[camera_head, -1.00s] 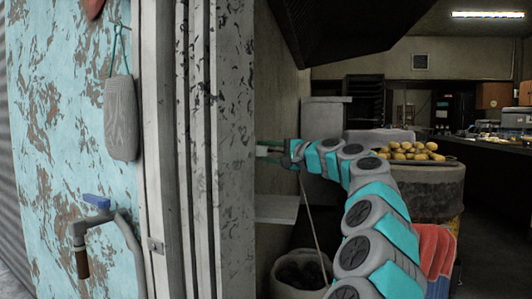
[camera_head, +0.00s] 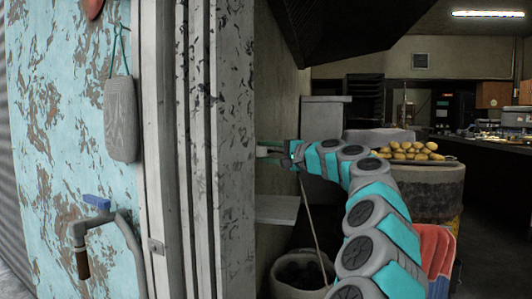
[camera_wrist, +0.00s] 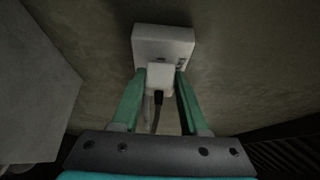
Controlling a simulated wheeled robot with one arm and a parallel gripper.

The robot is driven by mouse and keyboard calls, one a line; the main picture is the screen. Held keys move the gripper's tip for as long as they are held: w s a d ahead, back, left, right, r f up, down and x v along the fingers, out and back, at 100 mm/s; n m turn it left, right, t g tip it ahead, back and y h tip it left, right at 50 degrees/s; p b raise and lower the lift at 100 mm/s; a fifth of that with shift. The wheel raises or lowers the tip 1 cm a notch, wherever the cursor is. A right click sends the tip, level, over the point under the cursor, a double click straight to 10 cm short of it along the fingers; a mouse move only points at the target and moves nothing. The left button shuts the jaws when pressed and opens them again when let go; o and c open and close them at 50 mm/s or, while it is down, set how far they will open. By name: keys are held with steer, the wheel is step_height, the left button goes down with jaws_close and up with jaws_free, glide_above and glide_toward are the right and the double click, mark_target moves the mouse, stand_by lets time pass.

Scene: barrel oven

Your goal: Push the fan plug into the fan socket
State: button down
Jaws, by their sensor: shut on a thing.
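In the wrist view the white fan socket (camera_wrist: 165,44) is a box on the wall. The white fan plug (camera_wrist: 160,77), with a dark cord running from its near end, is between the green fingers of my gripper (camera_wrist: 160,80). The gripper is shut on the plug. The plug's far end overlaps the lower front of the socket; I cannot tell how deep it sits. In the head view my gripper (camera_head: 268,153) reaches behind the edge of the door frame, which hides the socket and the plug.
A worn post (camera_head: 232,150) stands left of my gripper. A pale shelf (camera_head: 276,209) and a bin (camera_head: 301,272) are below it. A barrel (camera_head: 432,192) with a tray of potato-like food (camera_head: 410,151) stands to the right. A dark hood (camera_head: 340,25) hangs above.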

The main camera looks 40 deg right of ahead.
steer(key=shift+w+a, duration=0.3)
steer(key=shift+w, duration=0.1)
stand_by(0.6)
steer(key=shift+c, duration=1.7)
jaws_free()
steer(key=s+d, duration=0.1)
steer(key=s, duration=0.6)
steer(key=shift+s+d, duration=0.2)
steer(key=shift+s, duration=0.15)
